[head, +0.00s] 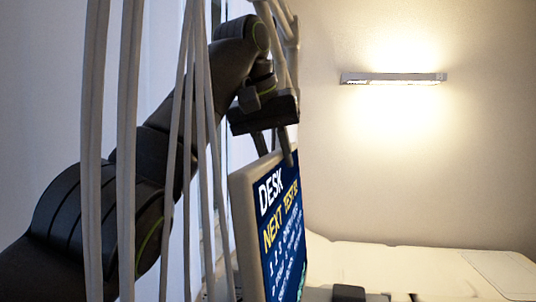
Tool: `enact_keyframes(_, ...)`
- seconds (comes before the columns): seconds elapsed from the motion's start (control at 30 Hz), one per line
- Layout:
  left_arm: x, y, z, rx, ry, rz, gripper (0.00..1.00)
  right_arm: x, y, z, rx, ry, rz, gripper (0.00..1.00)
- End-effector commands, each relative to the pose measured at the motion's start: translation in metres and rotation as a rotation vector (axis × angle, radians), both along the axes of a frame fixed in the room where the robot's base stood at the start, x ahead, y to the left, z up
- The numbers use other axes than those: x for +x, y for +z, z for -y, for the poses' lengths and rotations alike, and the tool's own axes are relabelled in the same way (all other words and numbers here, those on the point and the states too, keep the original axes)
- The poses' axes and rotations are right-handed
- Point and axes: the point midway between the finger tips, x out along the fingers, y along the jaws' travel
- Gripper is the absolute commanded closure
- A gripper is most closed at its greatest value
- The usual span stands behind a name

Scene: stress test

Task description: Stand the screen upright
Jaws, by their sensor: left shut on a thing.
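The screen (284,236) has a pale frame and a dark blue face with white and yellow text, including "DESK". It is at the lower middle of the head view, seen at a steep angle with its face to the right. It looks near upright, but its lower end is cut off by the picture edge, so its exact tilt cannot be told. My left gripper (275,146) comes down from above and is shut on the screen's upper edge. Pale strands partly cover my left arm. My right gripper is not in view.
Several pale cables or tubes (128,140) hang in front of my left arm, and more run above the gripper. A lit lamp (393,78) is on the back wall. A pale surface (420,260) lies at the lower right. Small dark things show at the bottom edge.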

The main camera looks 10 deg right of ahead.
Motion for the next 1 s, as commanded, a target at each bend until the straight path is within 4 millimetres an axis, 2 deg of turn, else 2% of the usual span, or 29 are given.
enact_keyframes(0.03, -0.004, 0.000, 0.009, -0.005, -0.013, -0.001, 1.00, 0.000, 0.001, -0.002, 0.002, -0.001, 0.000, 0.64)
enact_keyframes(0.17, -0.007, -0.001, 0.015, -0.004, -0.014, -0.003, 1.00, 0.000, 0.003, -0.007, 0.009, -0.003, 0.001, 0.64)
enact_keyframes(0.47, -0.007, -0.003, 0.016, -0.004, -0.010, -0.007, 1.00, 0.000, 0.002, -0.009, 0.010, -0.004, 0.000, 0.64)
enact_keyframes(0.5, -0.007, -0.004, 0.016, -0.003, -0.010, -0.008, 0.69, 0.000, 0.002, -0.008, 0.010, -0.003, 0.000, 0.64)
enact_keyframes(0.6, -0.007, -0.004, 0.015, -0.002, -0.010, -0.008, 0.56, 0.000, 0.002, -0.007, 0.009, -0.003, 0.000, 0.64)
enact_keyframes(1.0, -0.006, -0.006, 0.013, 0.002, -0.008, -0.015, 0.56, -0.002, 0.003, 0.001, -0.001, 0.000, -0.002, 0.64)
